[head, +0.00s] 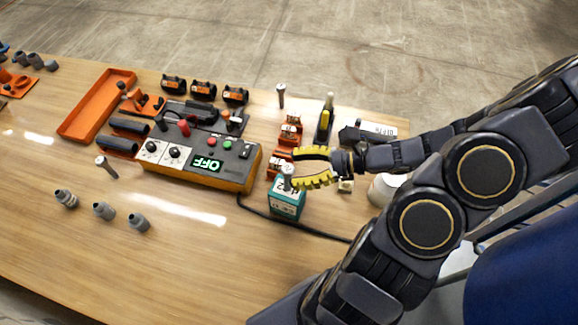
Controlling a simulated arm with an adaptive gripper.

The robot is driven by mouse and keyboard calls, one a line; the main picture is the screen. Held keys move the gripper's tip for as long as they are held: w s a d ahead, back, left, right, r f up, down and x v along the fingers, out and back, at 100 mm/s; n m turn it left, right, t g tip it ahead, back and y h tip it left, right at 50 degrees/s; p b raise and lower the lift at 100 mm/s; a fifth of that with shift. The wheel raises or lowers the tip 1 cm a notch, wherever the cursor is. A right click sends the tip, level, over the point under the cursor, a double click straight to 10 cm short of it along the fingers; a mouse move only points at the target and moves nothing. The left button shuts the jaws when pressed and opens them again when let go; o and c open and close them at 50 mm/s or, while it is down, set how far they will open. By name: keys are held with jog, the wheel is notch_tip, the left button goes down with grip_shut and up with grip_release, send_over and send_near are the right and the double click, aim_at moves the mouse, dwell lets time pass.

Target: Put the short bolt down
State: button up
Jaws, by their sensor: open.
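My gripper (294,168) has yellow fingers and reaches in from the right, with its fingers apart. A small grey bolt (288,171) stands at the fingertips, over the top of a teal box (286,202) with a white label. I cannot tell whether the fingers touch the bolt, and its lower end is hard to make out. Another grey bolt (281,94) stands upright on the table behind. A third bolt (106,166) is at the left, in front of the control box. The picture does not settle which one is the short bolt.
Orange blocks (278,163) and a yellow-black tool (325,119) are close behind my gripper. An orange tray (95,105) and grey fittings (103,211) lie left.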

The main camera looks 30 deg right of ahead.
jog(key=v, duration=0.9)
jog(key=a+r+n+g+h, duration=0.3)
jog(key=a+r+n+g, duration=0.3)
jog(key=a+n+g, duration=0.45)
jog(key=s+a+r+n+h, duration=0.5)
jog(key=s+n+h, duration=0.2)
jog(key=n, duration=0.7)
jog(key=shift+t+h, duration=0.35)
jog(key=shift+h, duration=0.75)
jog(key=shift+s, duration=0.15)
